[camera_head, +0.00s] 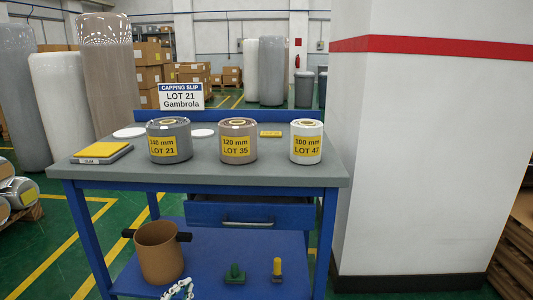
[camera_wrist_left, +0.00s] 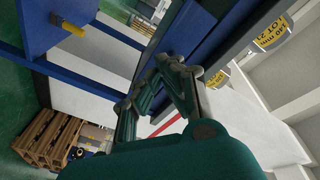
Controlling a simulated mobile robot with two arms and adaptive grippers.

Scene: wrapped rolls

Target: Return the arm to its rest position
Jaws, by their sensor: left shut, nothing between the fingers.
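My left gripper (camera_head: 178,290) shows only in part at the bottom edge of the head view, in front of the table's lower shelf. In the left wrist view its green fingers (camera_wrist_left: 163,70) are closed together with nothing between them. It is below the tabletop, near the blue table frame. My right gripper is in neither view.
The grey-topped blue table (camera_head: 270,173) carries wrapped rolls marked LOT 21 (camera_head: 169,145), LOT 35 (camera_head: 238,146) and LOT 47 (camera_head: 306,147). A brown bin (camera_head: 159,258) and green (camera_head: 235,272) and yellow (camera_head: 277,267) handled items stand on the lower shelf. A white pillar (camera_head: 425,160) stands right.

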